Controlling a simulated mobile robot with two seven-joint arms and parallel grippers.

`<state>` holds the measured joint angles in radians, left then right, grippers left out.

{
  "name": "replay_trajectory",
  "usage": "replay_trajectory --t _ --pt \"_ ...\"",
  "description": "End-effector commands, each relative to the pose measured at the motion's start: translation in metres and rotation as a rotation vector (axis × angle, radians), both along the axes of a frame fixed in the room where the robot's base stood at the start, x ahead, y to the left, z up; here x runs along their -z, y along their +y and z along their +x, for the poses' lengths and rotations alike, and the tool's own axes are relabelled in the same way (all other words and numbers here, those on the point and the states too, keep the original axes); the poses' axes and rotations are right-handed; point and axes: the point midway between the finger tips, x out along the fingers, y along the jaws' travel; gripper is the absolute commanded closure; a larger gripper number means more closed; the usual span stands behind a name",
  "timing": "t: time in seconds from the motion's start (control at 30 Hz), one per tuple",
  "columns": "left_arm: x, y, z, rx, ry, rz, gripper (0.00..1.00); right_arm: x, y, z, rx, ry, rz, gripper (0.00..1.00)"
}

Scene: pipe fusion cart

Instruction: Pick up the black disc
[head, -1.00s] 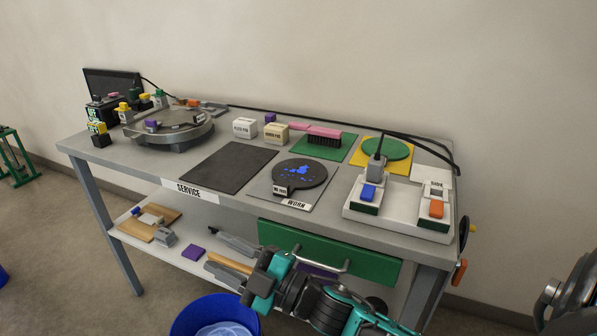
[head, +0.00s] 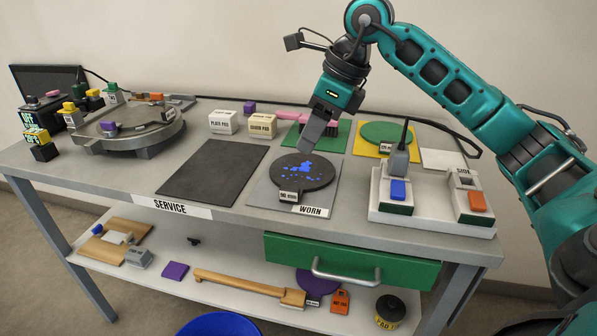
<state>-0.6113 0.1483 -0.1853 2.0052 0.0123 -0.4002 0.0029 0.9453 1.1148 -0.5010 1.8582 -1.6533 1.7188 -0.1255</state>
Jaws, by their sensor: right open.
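The black disc (head: 288,181) lies flat on a grey mat (head: 258,196) labelled WORN on the cart top. It has blue spots on its face and a small labelled tab at its front edge. My right gripper (head: 309,147) hangs above the back edge of the disc, pointing down. It is open and empty, its fingers seen nearly edge-on; I cannot tell whether they touch the disc. My left gripper does not show.
A dark bare mat (head: 213,172) lies left of the disc. A white switch box (head: 432,202) with blue and orange rockers stands right. A round machine (head: 127,126) stands at the left.

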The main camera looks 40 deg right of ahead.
Motion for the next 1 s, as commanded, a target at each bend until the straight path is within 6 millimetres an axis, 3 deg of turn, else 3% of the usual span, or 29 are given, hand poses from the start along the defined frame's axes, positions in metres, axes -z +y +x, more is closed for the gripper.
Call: replay_trajectory --t 0.3,0.63,0.9,1.0 --pt "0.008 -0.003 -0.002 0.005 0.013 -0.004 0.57 0.053 0.013 0.015 -0.002 0.005 -0.001 0.54" --pt "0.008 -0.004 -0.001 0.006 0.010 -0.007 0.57 0.077 0.018 0.021 -0.001 0.003 -0.001 0.54" --pt "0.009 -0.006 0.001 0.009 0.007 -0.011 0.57 0.115 0.023 0.026 -0.003 0.004 0.002 0.54" --pt "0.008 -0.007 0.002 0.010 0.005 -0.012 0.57 0.121 0.024 0.028 -0.002 0.002 0.000 0.54"
